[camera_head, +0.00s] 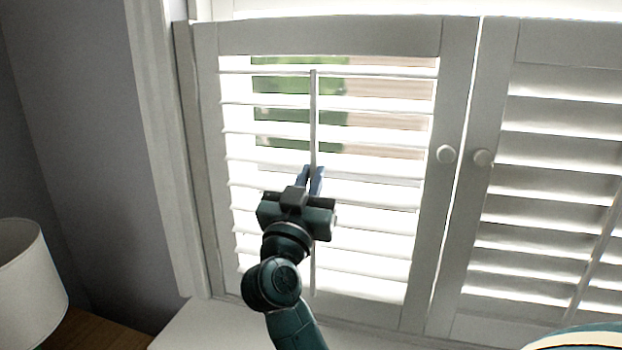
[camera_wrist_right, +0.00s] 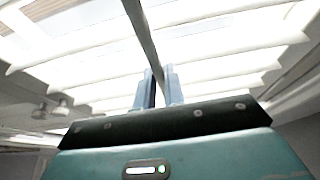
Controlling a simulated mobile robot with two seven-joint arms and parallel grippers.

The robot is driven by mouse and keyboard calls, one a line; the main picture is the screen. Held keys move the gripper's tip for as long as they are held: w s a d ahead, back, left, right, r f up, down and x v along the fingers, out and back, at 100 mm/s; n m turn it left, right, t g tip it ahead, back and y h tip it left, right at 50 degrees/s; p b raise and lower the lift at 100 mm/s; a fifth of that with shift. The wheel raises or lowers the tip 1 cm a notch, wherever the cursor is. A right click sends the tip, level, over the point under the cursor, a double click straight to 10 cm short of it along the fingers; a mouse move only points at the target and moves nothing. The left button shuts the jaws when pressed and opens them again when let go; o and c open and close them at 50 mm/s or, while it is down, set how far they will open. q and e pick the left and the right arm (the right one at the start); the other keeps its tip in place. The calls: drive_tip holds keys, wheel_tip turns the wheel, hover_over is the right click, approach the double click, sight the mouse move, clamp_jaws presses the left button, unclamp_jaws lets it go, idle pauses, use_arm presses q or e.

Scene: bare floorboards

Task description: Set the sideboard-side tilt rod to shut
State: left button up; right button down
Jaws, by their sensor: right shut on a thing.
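The left shutter panel (camera_head: 207,120) has a thin upright tilt rod (camera_head: 313,115) down the middle of its louvres. Its louvres (camera_head: 275,103) stand open, with green and brown outdoors showing between the upper ones. My right gripper (camera_head: 311,174) is shut on this rod around its middle. In the right wrist view, the rod (camera_wrist_right: 142,32) runs down between the blue fingers of the gripper (camera_wrist_right: 160,88). The right panel (camera_head: 494,110) has its own slanting tilt rod (camera_head: 597,250) at the right edge. My left gripper is out of view.
A white lampshade (camera_head: 30,278) stands at the lower left over a brown wooden top (camera_head: 85,332). A pale sill (camera_head: 205,325) runs below the shutters.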

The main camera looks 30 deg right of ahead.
sight(313, 152)
drive_tip(key=shift+r, duration=0.3)
wheel_tip(313, 152, up, 3)
drive_tip(key=p, duration=0.3)
drive_tip(key=shift+r+p, duration=0.2)
drive_tip(key=shift+p, duration=0.1)
drive_tip(key=shift+r, duration=0.2)
drive_tip(key=c, duration=1.5)
unclamp_jaws()
drive_tip(key=shift+f, duration=0.1)
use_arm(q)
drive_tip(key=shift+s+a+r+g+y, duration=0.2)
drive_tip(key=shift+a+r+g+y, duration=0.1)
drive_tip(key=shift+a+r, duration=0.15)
use_arm(e)
drive_tip(key=shift+f, duration=0.1)
